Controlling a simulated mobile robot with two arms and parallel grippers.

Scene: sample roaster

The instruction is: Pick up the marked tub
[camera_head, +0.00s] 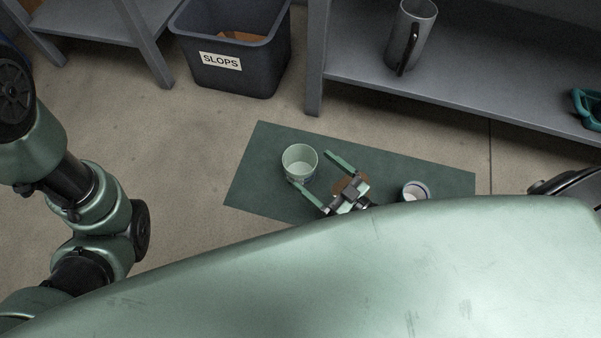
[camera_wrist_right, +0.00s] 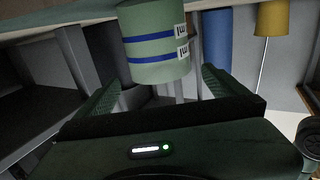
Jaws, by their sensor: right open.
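A pale green tub (camera_head: 300,163) stands upright and open-topped on a dark green mat (camera_head: 262,140). In the right wrist view the tub (camera_wrist_right: 152,45) shows two blue bands and white labels with dark marks. My right gripper (camera_head: 310,168) is open, low over the mat, just right of the tub, with its fingers pointing toward it. In the wrist view the tub lies ahead, between the lines of the two fingers (camera_wrist_right: 162,76); contact cannot be told. A second tub (camera_head: 416,191) with pale contents is partly hidden by my body. My left gripper is out of view.
A dark bin labelled SLOPS (camera_head: 232,75) stands behind the mat. A grey shelf (camera_head: 460,95) at the back right bears a grey jug (camera_head: 411,30) and a teal object (camera_head: 586,108). A brown patch (camera_head: 351,184) lies beneath my gripper. Floor left of the mat is clear.

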